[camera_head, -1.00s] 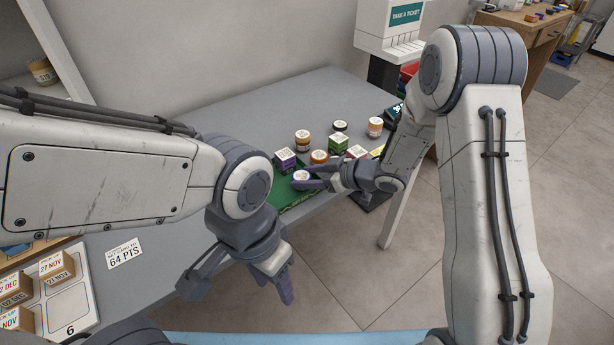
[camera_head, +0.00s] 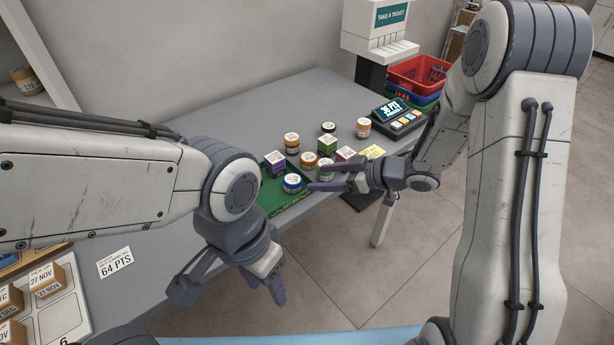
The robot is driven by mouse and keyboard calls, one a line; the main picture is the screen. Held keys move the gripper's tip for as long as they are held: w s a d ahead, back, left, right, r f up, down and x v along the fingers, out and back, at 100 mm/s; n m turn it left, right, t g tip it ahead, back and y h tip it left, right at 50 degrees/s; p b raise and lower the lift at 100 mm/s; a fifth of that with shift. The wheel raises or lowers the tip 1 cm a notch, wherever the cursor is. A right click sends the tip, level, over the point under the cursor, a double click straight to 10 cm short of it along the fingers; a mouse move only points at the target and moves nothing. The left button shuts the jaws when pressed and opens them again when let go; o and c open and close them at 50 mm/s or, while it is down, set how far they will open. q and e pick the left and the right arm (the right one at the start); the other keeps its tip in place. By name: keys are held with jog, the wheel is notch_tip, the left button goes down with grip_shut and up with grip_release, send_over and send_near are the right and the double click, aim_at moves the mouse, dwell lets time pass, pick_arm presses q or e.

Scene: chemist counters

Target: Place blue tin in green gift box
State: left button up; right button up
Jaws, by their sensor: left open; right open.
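The blue tin (camera_head: 292,184), with a white-labelled lid and a blue side, appears to stand inside the low, open green gift box (camera_head: 272,206), on the near edge of the counter. A purple cube (camera_head: 275,163) is at the box's back left. My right gripper (camera_head: 316,180) is open, just right of the tin, its fingers pointing left and seemingly not around it. My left gripper (camera_head: 234,291) is open and empty, pointing down in front of the counter, well away from the box. Part of the box's left side is hidden by my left arm.
A card terminal (camera_head: 391,113) and red basket (camera_head: 418,73) are at the right. The back left of the counter (camera_head: 235,110) is clear.

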jog(key=s+r+m+h, duration=0.4)
jog(key=s+r+h, duration=0.15)
jog(key=h, duration=0.25)
jog(key=s+a+g, duration=0.1)
jog(key=s+g, duration=0.2)
jog(key=s, duration=0.8)
jog(key=s+a+r+g+h, duration=0.1)
jog(key=s+g, duration=0.2)
jog(key=s, duration=0.9)
jog(key=shift+a+r+m, duration=0.25)
jog(key=shift+r+m, duration=0.05)
